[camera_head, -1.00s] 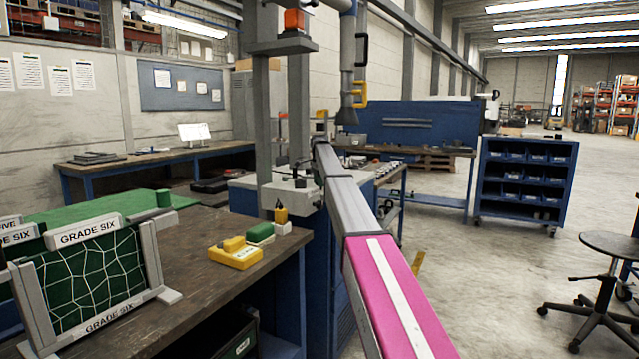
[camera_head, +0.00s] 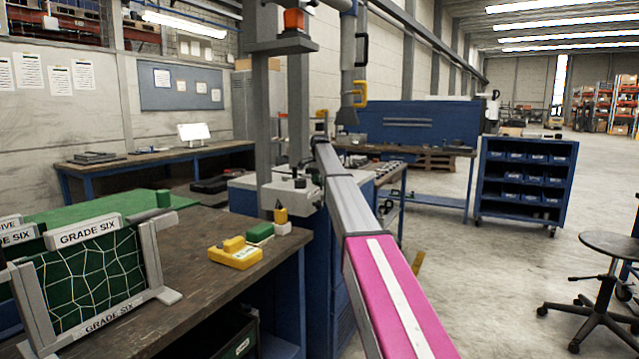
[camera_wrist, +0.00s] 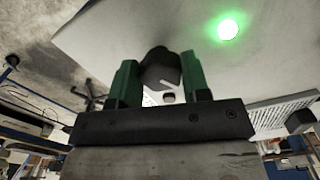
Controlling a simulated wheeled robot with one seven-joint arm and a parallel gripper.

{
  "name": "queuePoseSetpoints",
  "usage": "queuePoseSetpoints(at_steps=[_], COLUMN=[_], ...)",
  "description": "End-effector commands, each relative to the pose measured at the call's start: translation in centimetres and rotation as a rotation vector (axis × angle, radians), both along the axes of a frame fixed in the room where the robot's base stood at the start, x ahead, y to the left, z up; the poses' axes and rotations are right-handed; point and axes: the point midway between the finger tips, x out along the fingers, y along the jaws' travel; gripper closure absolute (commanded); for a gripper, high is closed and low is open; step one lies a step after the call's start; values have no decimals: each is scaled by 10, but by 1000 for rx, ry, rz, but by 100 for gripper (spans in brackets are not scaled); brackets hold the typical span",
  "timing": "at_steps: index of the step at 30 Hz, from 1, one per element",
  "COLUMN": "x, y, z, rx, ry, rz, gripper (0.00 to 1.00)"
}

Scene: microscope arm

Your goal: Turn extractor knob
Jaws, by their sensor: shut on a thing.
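A dark, rounded knob (camera_wrist: 160,70) stands out from a pale grey panel (camera_wrist: 110,32) in the wrist view. My gripper (camera_wrist: 159,78) has two green fingers, one on each side of the knob, closed on it. A white mark shows beside the lower part of the knob. The knob's turn angle is hard to read.
A bright green lamp (camera_wrist: 228,29) glows on the panel right of the knob. In the head view, a wooden bench (camera_head: 200,235) with a yellow block (camera_head: 234,256) and a framed green panel (camera_head: 90,280) lies left of my arm. Open floor and a stool (camera_head: 610,245) are at right.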

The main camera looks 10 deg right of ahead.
Motion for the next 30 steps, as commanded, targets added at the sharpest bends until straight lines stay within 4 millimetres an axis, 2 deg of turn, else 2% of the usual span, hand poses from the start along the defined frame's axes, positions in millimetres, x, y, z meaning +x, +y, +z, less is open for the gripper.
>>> queuePoseSetpoints(at_steps=[21, 30], x=[-1, -1], y=[-2, -3], z=[1, 1], rx=[1, 0], ry=[-1, 0], rz=[677, 906], gripper=[81, 81])
